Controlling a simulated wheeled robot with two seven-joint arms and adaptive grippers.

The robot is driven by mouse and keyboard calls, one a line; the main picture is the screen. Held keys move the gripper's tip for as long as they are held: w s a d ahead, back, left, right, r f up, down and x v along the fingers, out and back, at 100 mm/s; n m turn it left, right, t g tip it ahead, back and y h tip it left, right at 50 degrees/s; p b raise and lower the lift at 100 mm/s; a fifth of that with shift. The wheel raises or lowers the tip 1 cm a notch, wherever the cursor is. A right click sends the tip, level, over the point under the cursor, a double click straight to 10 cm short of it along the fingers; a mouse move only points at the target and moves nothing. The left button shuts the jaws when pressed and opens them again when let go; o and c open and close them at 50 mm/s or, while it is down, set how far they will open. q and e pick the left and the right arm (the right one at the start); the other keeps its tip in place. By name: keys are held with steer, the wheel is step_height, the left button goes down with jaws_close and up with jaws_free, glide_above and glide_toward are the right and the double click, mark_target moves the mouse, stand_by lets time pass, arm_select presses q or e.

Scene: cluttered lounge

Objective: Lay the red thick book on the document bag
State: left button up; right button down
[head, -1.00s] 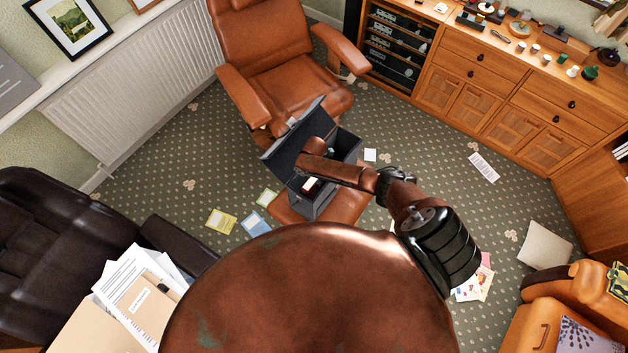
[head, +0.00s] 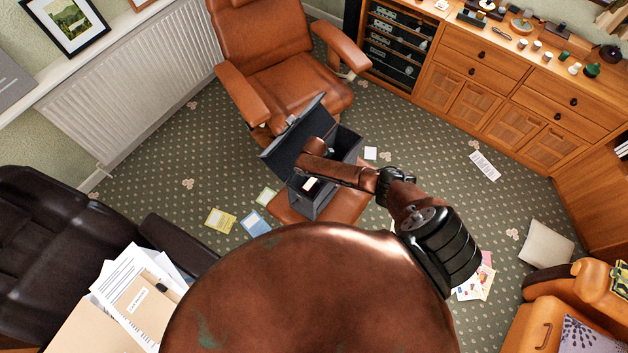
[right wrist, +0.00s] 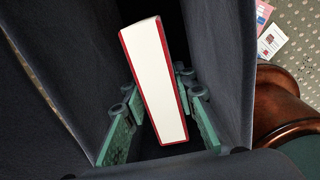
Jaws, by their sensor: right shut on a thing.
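The red thick book (right wrist: 154,82) stands on edge between the green fingers of my right gripper (right wrist: 160,112), its white page edge facing the wrist camera and red cover showing along both sides. In the head view, only a small pale part of the book (head: 311,184) shows under my right arm. The dark document bag (head: 287,150) stands open on a brown leather footstool, its flap raised to the left. My right gripper is shut on the book inside the bag's opening, between its dark walls. My left gripper is not in view.
A brown leather armchair (head: 270,60) stands just behind the footstool (head: 345,207). Papers (head: 221,221) and cards lie on the patterned carpet around it. A dark sofa (head: 70,240) is at left, a wooden sideboard (head: 520,90) at right. Open carpet lies right of the bag.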

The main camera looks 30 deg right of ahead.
steer(key=shift+f+b, duration=1.05)
steer(key=shift+f, duration=0.2)
steer(key=c, duration=1.5)
jaws_free()
step_height(320, 180, up, 12)
